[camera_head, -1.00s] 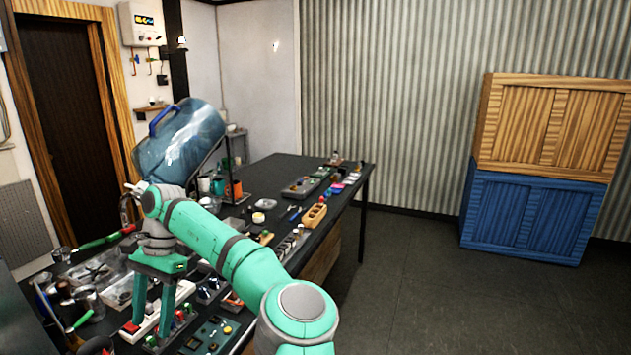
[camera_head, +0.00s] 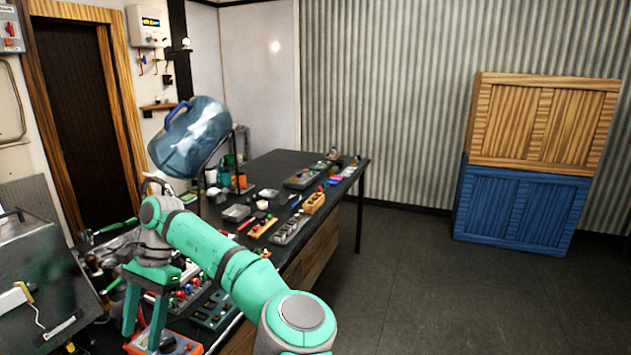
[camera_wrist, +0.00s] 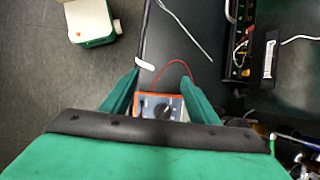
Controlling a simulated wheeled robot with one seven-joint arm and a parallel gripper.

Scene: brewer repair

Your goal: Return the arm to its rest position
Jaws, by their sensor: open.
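My green arm reaches out across the left part of the dark workbench (camera_head: 275,170). My gripper (camera_head: 143,325) points down, its two green fingers apart with nothing held between them. In the wrist view my gripper (camera_wrist: 158,92) is open above an orange-edged meter (camera_wrist: 150,100) with a dark dial and a red lead. The meter also shows at the bottom of the head view (camera_head: 170,345), below the fingers. I cannot tell how far the fingertips are above it.
A blue water jug (camera_head: 195,140) leans on a stand behind my wrist. Small parts and trays (camera_head: 237,213) cover the bench. A grey metal machine (camera_head: 35,265) stands at left. Wooden (camera_head: 540,125) and blue (camera_head: 520,210) crates are stacked at right. The floor (camera_head: 420,290) at right is clear.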

